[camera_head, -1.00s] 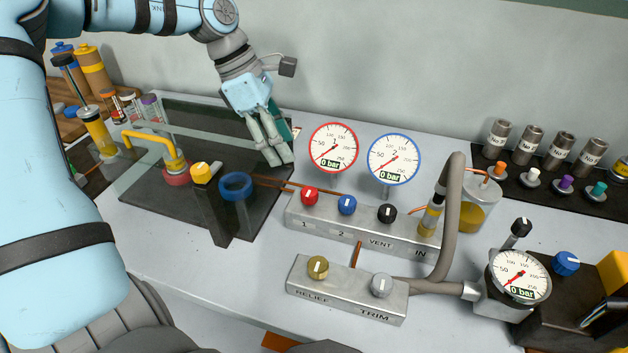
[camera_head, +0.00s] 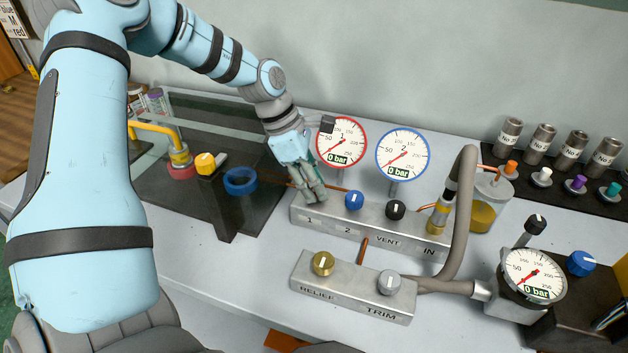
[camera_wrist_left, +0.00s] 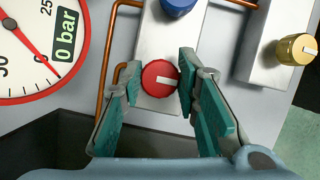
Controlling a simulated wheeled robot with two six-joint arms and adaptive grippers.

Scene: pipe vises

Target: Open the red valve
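The red valve knob (camera_wrist_left: 158,78) shows in the left wrist view, with a white pointer mark on its top. It sits at the end of the metal manifold block (camera_head: 375,232). My left gripper (camera_head: 316,196) is over that end and hides the red knob in the head view. In the left wrist view its two teal-padded fingers (camera_wrist_left: 159,76) are apart, one on each side of the knob. The right finger looks close to the knob; I cannot tell whether it touches. My right gripper is in no view.
The blue knob (camera_head: 354,200) and black vent knob (camera_head: 396,210) are on the same block. Gauge 1 (camera_head: 342,143) and gauge 2 (camera_head: 403,155) stand behind and read 0 bar. The relief and trim block (camera_head: 352,288) is in front.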

